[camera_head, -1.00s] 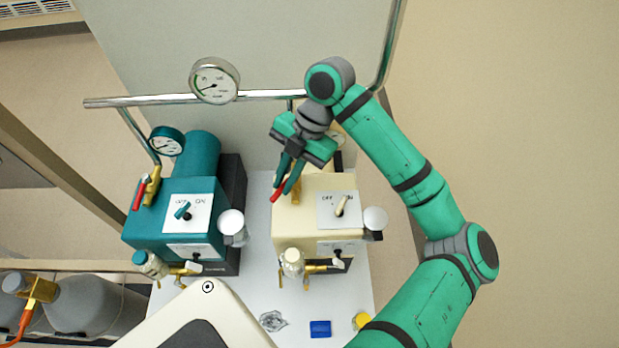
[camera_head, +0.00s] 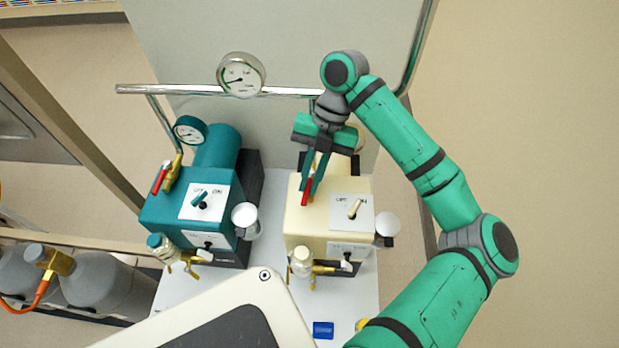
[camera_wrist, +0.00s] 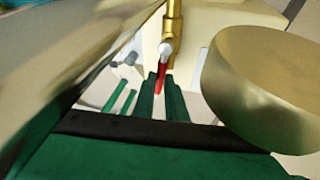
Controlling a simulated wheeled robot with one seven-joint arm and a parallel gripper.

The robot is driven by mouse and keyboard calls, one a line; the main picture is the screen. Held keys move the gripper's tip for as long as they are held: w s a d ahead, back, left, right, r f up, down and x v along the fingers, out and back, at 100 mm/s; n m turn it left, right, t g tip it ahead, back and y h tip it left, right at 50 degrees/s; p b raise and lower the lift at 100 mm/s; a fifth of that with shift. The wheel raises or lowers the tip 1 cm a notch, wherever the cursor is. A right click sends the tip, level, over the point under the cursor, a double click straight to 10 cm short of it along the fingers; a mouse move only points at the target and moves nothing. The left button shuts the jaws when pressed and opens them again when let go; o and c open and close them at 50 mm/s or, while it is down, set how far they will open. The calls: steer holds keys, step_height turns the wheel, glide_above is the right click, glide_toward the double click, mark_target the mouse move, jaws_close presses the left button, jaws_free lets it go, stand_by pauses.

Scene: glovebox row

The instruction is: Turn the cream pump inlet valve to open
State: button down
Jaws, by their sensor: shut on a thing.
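The cream pump (camera_head: 300,220) stands on the white bench to the right of the teal pump. Its inlet valve has a red handle (camera_head: 307,190), which points down the picture in the head view. My gripper (camera_head: 311,180) is above the cream pump, shut on this red handle. In the wrist view the red handle (camera_wrist: 161,80) lies between the two green fingers (camera_wrist: 162,98). The brass valve pipe (camera_wrist: 172,25) is just beyond it, and the handle runs roughly in line with the pipe, slightly slanted. The valve body is hidden by my gripper in the head view.
The teal pump (camera_head: 168,212) has its own red-handled valve (camera_head: 161,178). A chrome pipe (camera_head: 180,90) with a round gauge (camera_head: 241,75) runs behind both pumps. The cream pump's gauge is mostly hidden behind my arm. A blue block (camera_head: 323,330) lies near the bench front.

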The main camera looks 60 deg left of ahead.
stand_by(0.3)
steer(key=c, duration=1.8)
jaws_free()
steer(key=v, duration=1)
steer(key=shift+r, duration=0.4)
steer(key=shift+w, duration=0.3)
